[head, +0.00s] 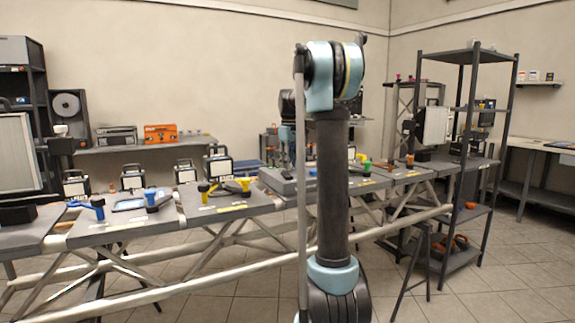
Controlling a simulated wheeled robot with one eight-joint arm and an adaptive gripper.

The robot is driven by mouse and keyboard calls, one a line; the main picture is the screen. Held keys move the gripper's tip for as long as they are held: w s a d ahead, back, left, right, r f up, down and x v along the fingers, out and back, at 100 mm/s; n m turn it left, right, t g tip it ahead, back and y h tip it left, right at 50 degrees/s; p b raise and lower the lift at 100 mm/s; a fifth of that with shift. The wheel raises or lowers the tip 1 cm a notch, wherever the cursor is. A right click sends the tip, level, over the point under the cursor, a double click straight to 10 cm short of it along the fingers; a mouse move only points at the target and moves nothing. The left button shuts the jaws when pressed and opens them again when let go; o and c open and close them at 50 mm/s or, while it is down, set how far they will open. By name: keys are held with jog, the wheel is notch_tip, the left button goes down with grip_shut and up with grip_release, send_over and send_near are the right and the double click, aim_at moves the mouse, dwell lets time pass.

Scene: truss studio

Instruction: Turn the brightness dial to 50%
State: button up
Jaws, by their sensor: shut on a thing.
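I cannot make out a brightness dial in the head view. A large pale light panel (18,152) stands at the left edge in a dark frame. Another pale light panel (437,126) stands at the right, beside the shelf rack. Either panel's controls are too small or turned away to tell. My own arm rises through the middle of the view and covers part of the bench behind it. My gripper is hidden behind the arm, so its jaws and anything between them do not show.
A long grey truss-legged bench (85,232) crosses the view, with yellow and blue clamps (208,193) and several small lamps (218,165) on it or behind it. An orange case (161,133) is on the back table. A dark rack (468,262) stands right. Tiled floor (500,285) is open at front right.

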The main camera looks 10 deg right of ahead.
jog(key=m, duration=0.7)
jog(key=shift+w, duration=0.1)
jog(key=m, duration=0.3)
jog(key=shift+m, duration=2.4)
jog(key=o, duration=1.1)
jog(key=shift+r, duration=0.15)
notch_tip(320, 180, up, 12)
jog(key=shift+f, duration=0.15)
